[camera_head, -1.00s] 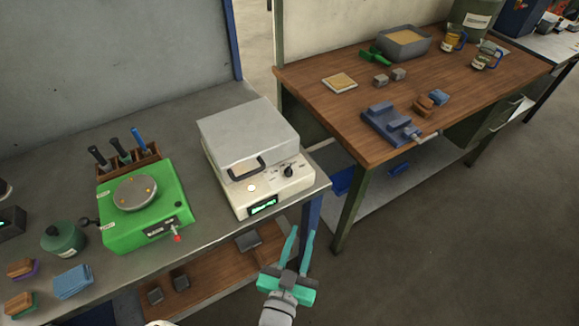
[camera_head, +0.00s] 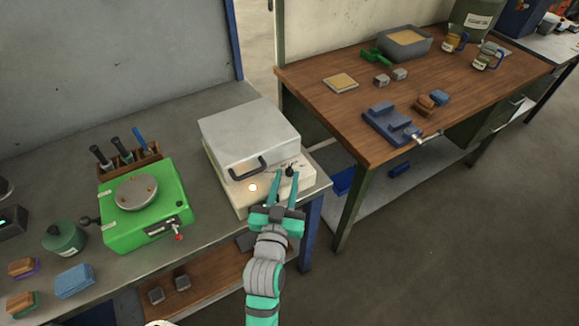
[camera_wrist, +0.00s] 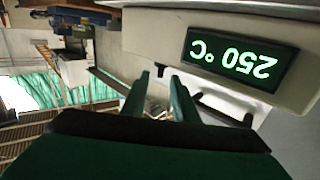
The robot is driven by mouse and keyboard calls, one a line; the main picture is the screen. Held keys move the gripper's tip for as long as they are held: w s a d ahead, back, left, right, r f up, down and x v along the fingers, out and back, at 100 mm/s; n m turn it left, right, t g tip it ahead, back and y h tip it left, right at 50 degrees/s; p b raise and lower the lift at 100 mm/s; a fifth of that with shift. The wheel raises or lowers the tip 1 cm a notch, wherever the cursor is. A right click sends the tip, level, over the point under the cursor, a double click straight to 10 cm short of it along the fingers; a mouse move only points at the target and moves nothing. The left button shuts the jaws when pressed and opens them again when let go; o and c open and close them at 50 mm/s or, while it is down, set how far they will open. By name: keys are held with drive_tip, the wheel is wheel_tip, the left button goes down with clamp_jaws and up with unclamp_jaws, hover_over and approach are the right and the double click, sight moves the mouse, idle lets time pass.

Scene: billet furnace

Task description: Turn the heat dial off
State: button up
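The furnace (camera_head: 236,196) is a cream box with a closed grey lid and a black lid handle (camera_head: 247,170). Its small dark heat dial (camera_head: 290,170) is on the right of the front panel in the head view. My gripper (camera_head: 286,176) is open, its two teal fingers on either side of the dial in that view. Contact cannot be told. In the wrist view my gripper (camera_wrist: 159,76) shows a gap between its fingers, with a small dark part there.
A green device (camera_head: 150,205) with a round plate stands left on the grey bench. A wooden table (camera_head: 345,110) with a blue vise (camera_head: 390,124) is at right. Open floor lies at lower right.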

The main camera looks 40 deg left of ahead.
sight(289, 172)
drive_tip(key=shift+x, duration=2.45)
clamp_jaws()
